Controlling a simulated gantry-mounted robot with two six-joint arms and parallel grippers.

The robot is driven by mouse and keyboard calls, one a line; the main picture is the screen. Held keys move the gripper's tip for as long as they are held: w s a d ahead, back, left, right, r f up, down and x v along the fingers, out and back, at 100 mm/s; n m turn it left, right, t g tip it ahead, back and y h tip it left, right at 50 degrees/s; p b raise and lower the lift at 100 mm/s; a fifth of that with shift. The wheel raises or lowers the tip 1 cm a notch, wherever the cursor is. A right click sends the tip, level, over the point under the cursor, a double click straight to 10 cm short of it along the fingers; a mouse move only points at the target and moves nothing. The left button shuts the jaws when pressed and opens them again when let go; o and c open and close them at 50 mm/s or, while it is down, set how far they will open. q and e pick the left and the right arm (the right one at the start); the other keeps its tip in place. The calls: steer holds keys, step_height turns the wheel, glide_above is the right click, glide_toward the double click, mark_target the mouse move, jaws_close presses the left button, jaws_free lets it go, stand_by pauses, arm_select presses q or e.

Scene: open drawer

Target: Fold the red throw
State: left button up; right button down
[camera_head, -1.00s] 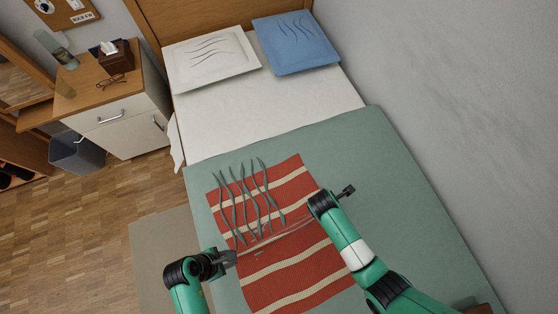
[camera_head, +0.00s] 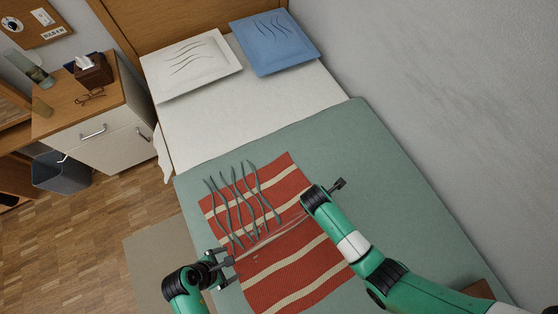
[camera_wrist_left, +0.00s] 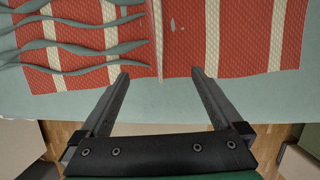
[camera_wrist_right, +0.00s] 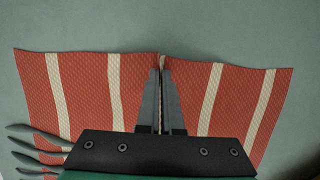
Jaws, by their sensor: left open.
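The red throw (camera_head: 300,262) with cream stripes lies spread on the green bed cover, with a raised narrow crease across its middle. It also shows in the left wrist view (camera_wrist_left: 185,50) and the right wrist view (camera_wrist_right: 100,90). My left gripper (camera_head: 230,270) is open at the throw's left edge. In the left wrist view its fingers (camera_wrist_left: 160,74) stand apart on either side of the crease's end, with nothing between them. My right gripper (camera_head: 340,185) is at the throw's right edge. In the right wrist view its fingers (camera_wrist_right: 161,68) are close together on the crease's end.
Wavy grey-green strips (camera_head: 240,200) lie over the throw's upper left part. A white pillow (camera_head: 190,65) and a blue pillow (camera_head: 274,44) lie at the bed's head. A nightstand (camera_head: 95,130) stands left of the bed. The green cover (camera_head: 350,130) above the throw is clear.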

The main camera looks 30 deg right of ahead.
arm_select(q)
steer(key=p+v, duration=0.6)
steer(key=shift+d+p, duration=0.3)
steer(key=shift+p, duration=0.05)
arm_select(e)
step_height(320, 180, up, 7)
steer(key=shift+f, duration=0.15)
arm_select(q)
steer(key=shift+r, duration=0.1)
steer(key=p+v, duration=0.5)
steer(key=v, duration=0.7)
steer(key=shift+p, duration=0.4)
arm_select(e)
step_height(320, 180, up, 6)
steer(key=shift+f, duration=0.1)
jaws_free()
